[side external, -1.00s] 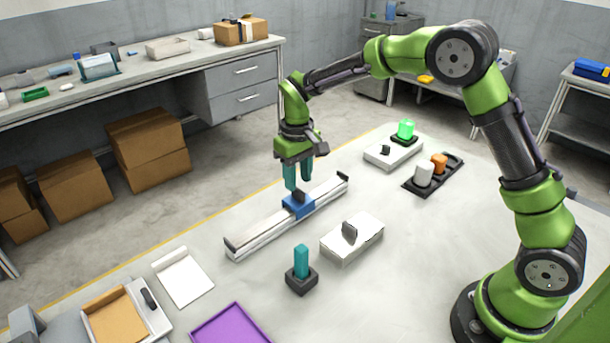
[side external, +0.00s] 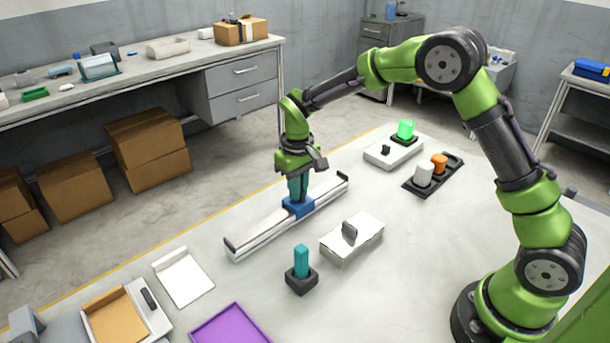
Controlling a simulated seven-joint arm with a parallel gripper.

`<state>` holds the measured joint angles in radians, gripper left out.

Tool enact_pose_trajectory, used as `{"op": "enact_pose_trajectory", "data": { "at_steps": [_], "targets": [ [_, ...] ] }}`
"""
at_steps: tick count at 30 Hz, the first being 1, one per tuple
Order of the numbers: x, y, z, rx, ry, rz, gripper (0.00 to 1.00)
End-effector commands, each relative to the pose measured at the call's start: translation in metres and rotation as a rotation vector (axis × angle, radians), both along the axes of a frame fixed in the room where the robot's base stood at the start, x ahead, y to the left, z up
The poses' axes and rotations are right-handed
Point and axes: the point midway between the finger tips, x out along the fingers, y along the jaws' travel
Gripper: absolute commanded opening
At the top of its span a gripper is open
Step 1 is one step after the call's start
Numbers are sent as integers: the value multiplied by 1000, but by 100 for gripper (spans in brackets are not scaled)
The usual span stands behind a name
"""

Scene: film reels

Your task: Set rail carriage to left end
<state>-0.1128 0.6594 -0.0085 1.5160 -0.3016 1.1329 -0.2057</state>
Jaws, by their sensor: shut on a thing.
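The rail (side external: 262,234) is a long pale bar with dark end stops, lying diagonally on the table from lower left to upper right. The blue rail carriage (side external: 298,207) sits on it, around the middle of its length and apart from both ends. My gripper (side external: 298,192) points down over the carriage, its teal fingers shut on the carriage's upper part. The dark knob on top of the carriage is hidden between the fingers.
A box with a dark lever (side external: 352,238) and a teal peg in a dark base (side external: 301,268) stand in front of the rail. A white box with a green lamp (side external: 405,131) and a dark tray with cups (side external: 451,167) are behind right.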

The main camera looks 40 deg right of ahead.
Motion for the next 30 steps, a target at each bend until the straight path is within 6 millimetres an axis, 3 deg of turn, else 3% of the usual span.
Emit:
{"op": "enact_pose_trajectory", "data": {
  "at_steps": [8, 21, 30],
  "targets": [
    [0, -6, 1, 0, -1, -3, 0],
    [1, -113, 1, -1, -2, -6, 0],
    [0, -129, 1, -4, -3, -1, 0]
  ]
}}
